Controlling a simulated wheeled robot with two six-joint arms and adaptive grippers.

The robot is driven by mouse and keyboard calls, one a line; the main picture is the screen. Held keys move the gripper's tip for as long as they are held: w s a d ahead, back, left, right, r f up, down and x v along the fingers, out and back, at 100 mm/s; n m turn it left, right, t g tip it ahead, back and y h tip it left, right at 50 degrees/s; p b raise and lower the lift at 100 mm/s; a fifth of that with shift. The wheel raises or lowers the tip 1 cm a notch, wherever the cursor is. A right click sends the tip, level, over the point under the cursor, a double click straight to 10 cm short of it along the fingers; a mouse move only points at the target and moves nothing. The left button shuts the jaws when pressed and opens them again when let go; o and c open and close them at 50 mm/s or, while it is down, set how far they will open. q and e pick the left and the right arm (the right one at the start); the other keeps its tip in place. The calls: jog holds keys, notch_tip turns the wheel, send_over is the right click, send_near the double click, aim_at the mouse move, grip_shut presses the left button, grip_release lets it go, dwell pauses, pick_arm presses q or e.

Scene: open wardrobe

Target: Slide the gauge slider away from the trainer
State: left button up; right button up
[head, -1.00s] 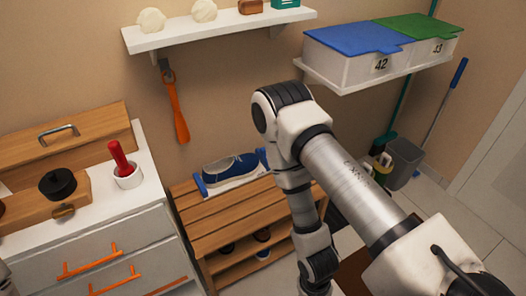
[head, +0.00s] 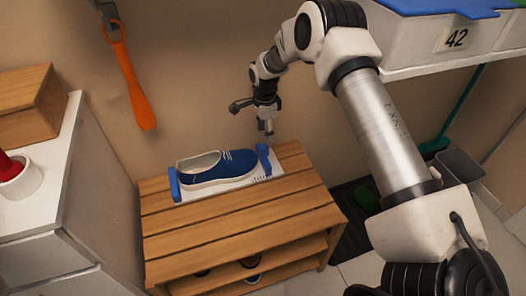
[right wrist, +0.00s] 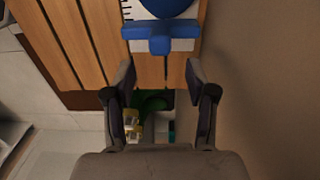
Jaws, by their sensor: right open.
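The blue trainer (head: 232,166) with a white sole lies on a white measuring gauge (head: 208,192) on top of the wooden bench. The blue gauge slider (head: 263,156) stands at the trainer's right end, very close to it; whether they touch I cannot tell. In the right wrist view the T-shaped slider (right wrist: 160,40) is at the top centre, with the trainer (right wrist: 168,7) just behind it. My right gripper (head: 267,129) is open and empty, pointing down above and near the slider. Its fingers (right wrist: 160,82) frame empty space short of the slider. My left gripper is out of view.
The slatted bench (head: 230,225) has bare boards in front of the gauge. An orange shoehorn (head: 133,80) hangs on the wall at left. A shelf with a box marked 42 (head: 430,42) is at upper right, behind my arm. A white cabinet (head: 70,190) stands left.

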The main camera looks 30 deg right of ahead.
aim_at(264, 145)
jog(key=shift+a+r, duration=0.15)
jog(key=shift+a, duration=0.2)
notch_tip(264, 145, down, 7)
jog(key=shift+f+b, duration=0.2)
jog(key=shift+b, duration=0.45)
grip_shut()
